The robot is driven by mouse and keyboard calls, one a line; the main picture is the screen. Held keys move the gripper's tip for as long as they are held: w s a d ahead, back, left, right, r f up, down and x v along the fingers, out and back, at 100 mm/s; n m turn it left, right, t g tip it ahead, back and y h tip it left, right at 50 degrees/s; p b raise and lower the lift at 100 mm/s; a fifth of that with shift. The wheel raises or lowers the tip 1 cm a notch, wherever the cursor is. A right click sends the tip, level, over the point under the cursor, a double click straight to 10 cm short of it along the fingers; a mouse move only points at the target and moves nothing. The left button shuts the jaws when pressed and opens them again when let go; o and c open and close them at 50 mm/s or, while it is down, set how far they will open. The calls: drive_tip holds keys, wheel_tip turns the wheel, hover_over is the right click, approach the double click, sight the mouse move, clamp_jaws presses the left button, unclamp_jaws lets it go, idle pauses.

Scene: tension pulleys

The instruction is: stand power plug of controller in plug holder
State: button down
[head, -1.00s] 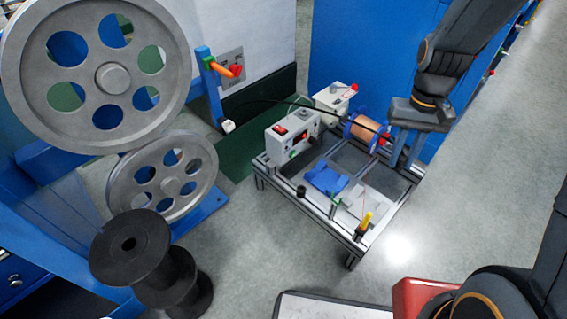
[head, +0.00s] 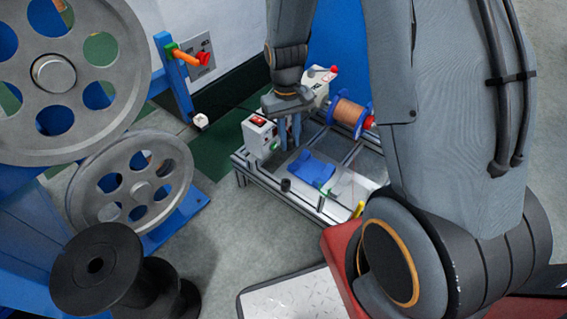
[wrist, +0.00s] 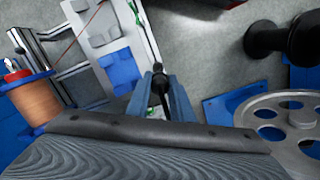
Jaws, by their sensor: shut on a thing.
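My gripper (head: 290,143) points down beside the grey-white controller box (head: 259,136) with the red switch, above the cart. It is shut on a small black piece, seemingly the power plug (wrist: 158,78), between its fingers in the wrist view. A dark line, perhaps its cable, runs up from there. The fingers hide much of the plug.
The cart (head: 255,173) carries a blue fixture (head: 312,168) and a copper wire spool (head: 347,115). A white piece (head: 200,121) shows left of the cart. Grey pulleys (head: 135,185) and a black spool (head: 103,268) stand left. Floor between them and the cart is free.

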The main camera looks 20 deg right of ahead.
drive_tip(key=shift+n, duration=0.6)
drive_tip(key=f+b, duration=0.3)
drive_tip(key=f, duration=0.3)
drive_tip(key=w+f+b, duration=0.1)
drive_tip(key=f+b, duration=0.3)
drive_tip(key=f, duration=0.2)
drive_tip(key=w+f+b, duration=0.1)
drive_tip(key=f+b, duration=0.2)
drive_tip(key=f, duration=0.3)
drive_tip(key=shift+a+f, duration=0.1)
drive_tip(key=shift+f, duration=0.3)
drive_tip(key=shift+f, duration=0.15)
drive_tip(key=shift+p, duration=0.85)
drive_tip(key=shift+f, duration=0.3)
idle(0.5)
drive_tip(key=shift+f, duration=0.55)
